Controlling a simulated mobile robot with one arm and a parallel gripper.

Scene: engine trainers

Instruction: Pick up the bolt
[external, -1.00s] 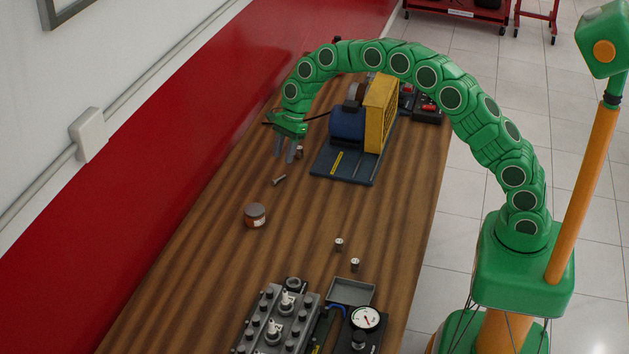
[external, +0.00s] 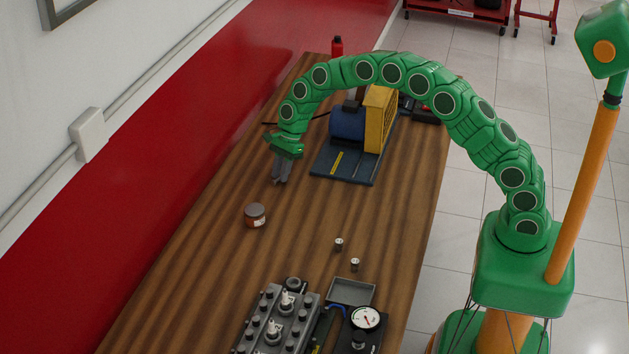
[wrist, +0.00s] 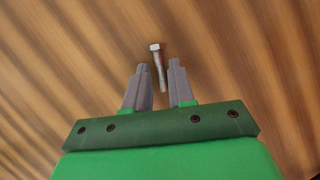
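The bolt (wrist: 156,61) is silver with a hex head and lies on the wooden table. In the wrist view it sits between and just beyond the tips of my two grey fingers, its head pointing away from the palm. My gripper (wrist: 159,70) is open, with a clear gap on both sides of the bolt. In the external view my gripper (external: 280,181) points down at the table, and its fingers hide the bolt. The height of the fingertips above the wood is hard to tell.
Two small cylinders (external: 339,244) stand nearer, before an engine block (external: 275,320) and a grey tray (external: 351,292). The wood around the bolt is clear.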

